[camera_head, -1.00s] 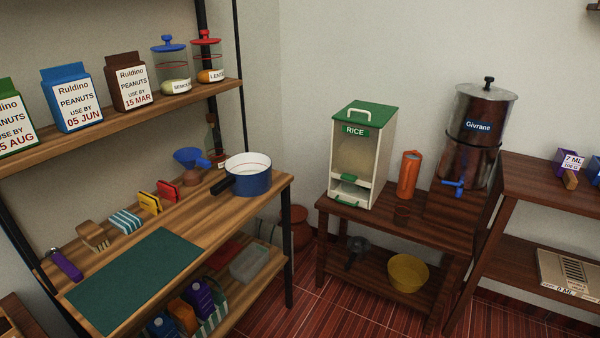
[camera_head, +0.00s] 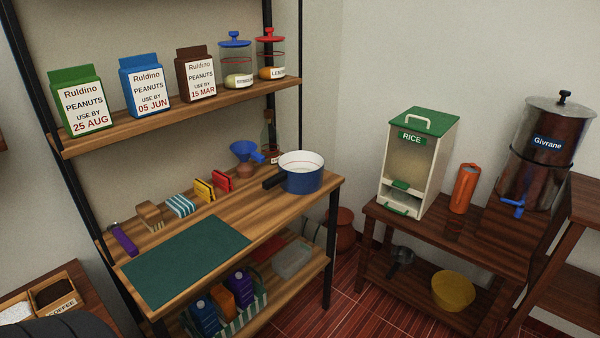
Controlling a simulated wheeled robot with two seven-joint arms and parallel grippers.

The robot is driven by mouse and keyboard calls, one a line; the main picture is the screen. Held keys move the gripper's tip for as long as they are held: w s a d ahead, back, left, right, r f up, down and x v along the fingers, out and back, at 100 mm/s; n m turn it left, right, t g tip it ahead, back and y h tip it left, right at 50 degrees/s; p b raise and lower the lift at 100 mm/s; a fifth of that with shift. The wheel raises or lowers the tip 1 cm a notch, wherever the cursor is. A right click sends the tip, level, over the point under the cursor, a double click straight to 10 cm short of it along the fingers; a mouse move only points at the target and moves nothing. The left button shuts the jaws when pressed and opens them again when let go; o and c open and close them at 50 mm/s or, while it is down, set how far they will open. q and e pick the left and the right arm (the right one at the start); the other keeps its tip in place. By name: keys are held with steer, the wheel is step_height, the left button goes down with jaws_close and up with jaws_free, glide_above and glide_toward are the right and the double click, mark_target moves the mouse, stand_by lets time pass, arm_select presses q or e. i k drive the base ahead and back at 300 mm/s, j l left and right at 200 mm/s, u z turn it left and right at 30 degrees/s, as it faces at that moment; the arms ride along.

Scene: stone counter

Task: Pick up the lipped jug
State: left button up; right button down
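A tall orange vessel (camera_head: 465,188) stands upright on the dark wooden table, between the rice dispenser and the metal water urn. It looks most like the lipped jug, but its lip is too small to make out. A small dark grey vessel (camera_head: 400,260) is on the shelf below; its shape is hard to tell. Neither of my grippers is in view.
The rice dispenser (camera_head: 418,162) and the urn (camera_head: 545,155) flank the orange vessel closely. A yellow bowl (camera_head: 453,291) sits on the low shelf. A blue pot (camera_head: 301,178) stands on the shelving unit beside clips and a funnel (camera_head: 245,152). A green mat (camera_head: 187,260) lies bare.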

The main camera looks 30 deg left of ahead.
mark_target(468, 175)
steer(key=i+l, duration=0.2)
steer(key=l, duration=0.2)
steer(key=i+l, duration=0.15)
steer(key=l, duration=0.2)
steer(key=i+l, duration=0.2)
steer(key=l, duration=0.2)
steer(key=i+l+z, duration=0.1)
steer(key=l, duration=0.3)
steer(key=i+l, duration=0.45)
steer(key=l, duration=0.25)
